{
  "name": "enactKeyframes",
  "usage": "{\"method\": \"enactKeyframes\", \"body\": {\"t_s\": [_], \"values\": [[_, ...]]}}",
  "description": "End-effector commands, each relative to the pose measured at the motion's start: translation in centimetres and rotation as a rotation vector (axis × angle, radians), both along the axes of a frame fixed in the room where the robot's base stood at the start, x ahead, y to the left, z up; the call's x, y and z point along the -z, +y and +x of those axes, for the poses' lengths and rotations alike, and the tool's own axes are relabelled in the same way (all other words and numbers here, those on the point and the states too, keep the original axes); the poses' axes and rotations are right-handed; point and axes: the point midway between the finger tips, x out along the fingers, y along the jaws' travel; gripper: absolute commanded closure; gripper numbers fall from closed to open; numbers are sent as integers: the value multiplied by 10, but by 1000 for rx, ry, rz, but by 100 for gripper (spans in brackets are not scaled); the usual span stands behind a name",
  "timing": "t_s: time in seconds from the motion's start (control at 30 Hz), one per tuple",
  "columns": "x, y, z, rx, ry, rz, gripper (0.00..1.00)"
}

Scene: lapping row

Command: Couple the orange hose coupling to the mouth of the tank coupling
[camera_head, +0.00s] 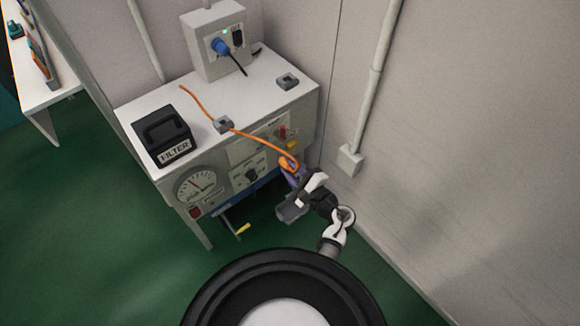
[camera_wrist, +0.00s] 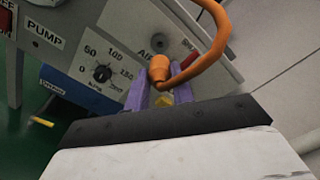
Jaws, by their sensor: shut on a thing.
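The orange hose coupling (camera_wrist: 159,68) is gripped between the purple fingers of my gripper (camera_wrist: 160,92) in the wrist view. Its hose loops up and to the right. In the head view the coupling (camera_head: 287,162) and my gripper (camera_head: 291,173) are at the right part of the bench's front panel. A grey round fitting (camera_wrist: 156,42) on the panel shows just beyond the coupling, beside a label that seems to start "Air". It may be the tank coupling, but no label confirms this. The coupling overlaps the panel in view; I cannot tell whether they touch.
The orange hose (camera_head: 251,136) runs across the bench top (camera_head: 252,98) through a grey clip (camera_head: 222,124). A black FILTER box (camera_head: 164,135), a gauge (camera_head: 195,186) and a dial (camera_wrist: 102,73) are to the left. A wall with a conduit (camera_head: 368,95) stands close on the right.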

Motion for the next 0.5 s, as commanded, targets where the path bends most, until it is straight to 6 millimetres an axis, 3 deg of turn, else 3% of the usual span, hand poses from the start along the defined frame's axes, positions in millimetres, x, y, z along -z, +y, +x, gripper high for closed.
{"method": "enactKeyframes", "body": {"t_s": [0.17, 0.5], "values": [[3, 0, -1, -1, -4, -7, 99], [1, 19, 26, -2, -4, -7, 99]]}}
